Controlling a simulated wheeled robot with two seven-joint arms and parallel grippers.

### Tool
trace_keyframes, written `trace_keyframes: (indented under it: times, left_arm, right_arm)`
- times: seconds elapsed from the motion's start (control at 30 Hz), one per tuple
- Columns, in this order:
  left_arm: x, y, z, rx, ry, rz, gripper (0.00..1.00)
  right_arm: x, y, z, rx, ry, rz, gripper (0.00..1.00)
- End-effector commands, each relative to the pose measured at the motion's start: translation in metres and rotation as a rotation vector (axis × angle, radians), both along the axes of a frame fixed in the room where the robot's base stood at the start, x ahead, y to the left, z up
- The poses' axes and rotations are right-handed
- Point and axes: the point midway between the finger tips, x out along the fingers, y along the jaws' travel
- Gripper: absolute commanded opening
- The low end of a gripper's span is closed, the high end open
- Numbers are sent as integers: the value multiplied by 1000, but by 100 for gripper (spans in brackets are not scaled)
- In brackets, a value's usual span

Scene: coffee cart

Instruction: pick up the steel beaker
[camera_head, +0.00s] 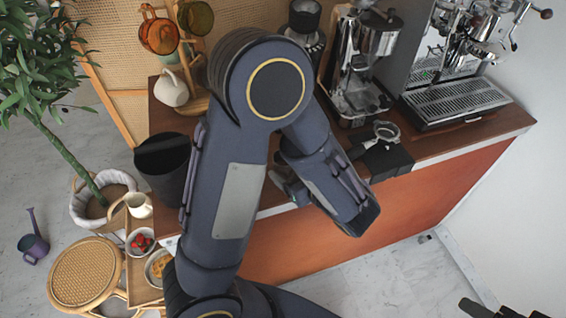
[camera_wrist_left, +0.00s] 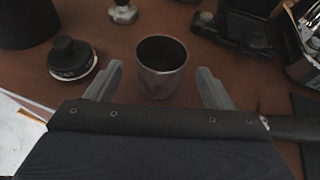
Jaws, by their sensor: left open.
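The steel beaker (camera_wrist_left: 162,80) stands upright on the brown counter in the left wrist view. It is an open, shiny grey cup. My left gripper (camera_wrist_left: 159,69) is open, with one finger on each side of the beaker and visible gaps between. In the head view my left gripper (camera_head: 284,182) is mostly hidden by my own arm, at the counter's front edge. I cannot make out the beaker in that view. A dark part at the bottom right corner of the head view appears to be my right gripper (camera_head: 490,308); its jaws are unclear.
A round tamper-like tool (camera_wrist_left: 73,62) stands left of the beaker, and a small metal-based object (camera_wrist_left: 122,12) behind it. A grinder (camera_head: 362,70), an espresso machine (camera_head: 460,100) and a portafilter (camera_head: 386,131) are on the counter's right. A black bin (camera_head: 163,165) stands at the left.

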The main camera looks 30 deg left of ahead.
Motion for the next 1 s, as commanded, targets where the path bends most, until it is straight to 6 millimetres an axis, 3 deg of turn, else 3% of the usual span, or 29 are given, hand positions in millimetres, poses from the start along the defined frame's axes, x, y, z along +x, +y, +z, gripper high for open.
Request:
trace_keyframes:
  times: [0.4, 0.67, 1.0]
  left_arm:
    - [20, 43, -25, -1, 2, 5, 75]
    - [22, 45, -27, -1, -1, 3, 75]
    - [22, 45, -27, -2, 0, 3, 32]
  right_arm:
    - [0, 0, 9, 0, 0, 0, 53]
    - [0, 0, 9, 0, 0, 0, 53]
    - [0, 0, 9, 0, 0, 0, 53]
